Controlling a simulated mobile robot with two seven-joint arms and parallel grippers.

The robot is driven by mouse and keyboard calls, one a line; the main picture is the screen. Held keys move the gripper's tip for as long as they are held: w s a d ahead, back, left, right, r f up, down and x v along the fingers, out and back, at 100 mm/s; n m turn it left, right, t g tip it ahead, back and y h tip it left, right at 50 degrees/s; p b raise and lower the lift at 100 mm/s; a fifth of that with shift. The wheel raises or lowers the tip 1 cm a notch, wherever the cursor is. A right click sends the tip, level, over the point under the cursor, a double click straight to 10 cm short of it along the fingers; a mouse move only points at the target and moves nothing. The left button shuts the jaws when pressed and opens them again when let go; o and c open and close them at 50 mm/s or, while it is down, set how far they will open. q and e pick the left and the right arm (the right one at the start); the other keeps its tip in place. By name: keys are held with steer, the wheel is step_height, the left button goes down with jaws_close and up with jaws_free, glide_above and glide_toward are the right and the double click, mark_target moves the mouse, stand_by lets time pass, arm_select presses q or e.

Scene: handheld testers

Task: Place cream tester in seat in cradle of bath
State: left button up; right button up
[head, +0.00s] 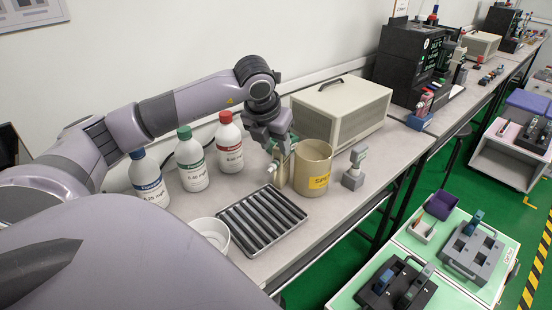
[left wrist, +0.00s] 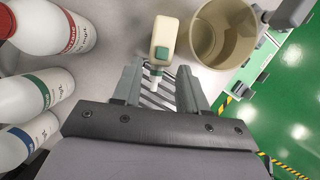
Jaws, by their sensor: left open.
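The cream tester (head: 281,174), with a green part on its face, is beside the beige round bath (head: 318,178) with a yellow label. In the left wrist view the cream tester (left wrist: 163,36) lies just past the fingertips, left of the open-topped bath (left wrist: 207,40). A pale tip on it points back toward the jaws. My left gripper (head: 273,142) is open, right at the tester in the head view. In the left wrist view its fingers (left wrist: 158,85) stand apart with no grip on the tester. I cannot make out the cradle or its seat, nor whether the tester is seated.
A ribbed dark rack (head: 262,221) and white bowl (head: 211,232) lie in front. Bottles with blue, green (head: 191,160) and red caps stand left. A cream box (head: 341,112) stands behind, and a grey stand (head: 354,178) right of the bath. The bench's front edge is close.

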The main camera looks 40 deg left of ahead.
mark_target(277, 154)
arm_select(q)
steer(key=x, duration=0.7)
steer(key=shift+s+f, duration=0.2)
steer(key=shift+s, duration=0.05)
steer(key=shift+c, duration=0.3)
jaws_close()
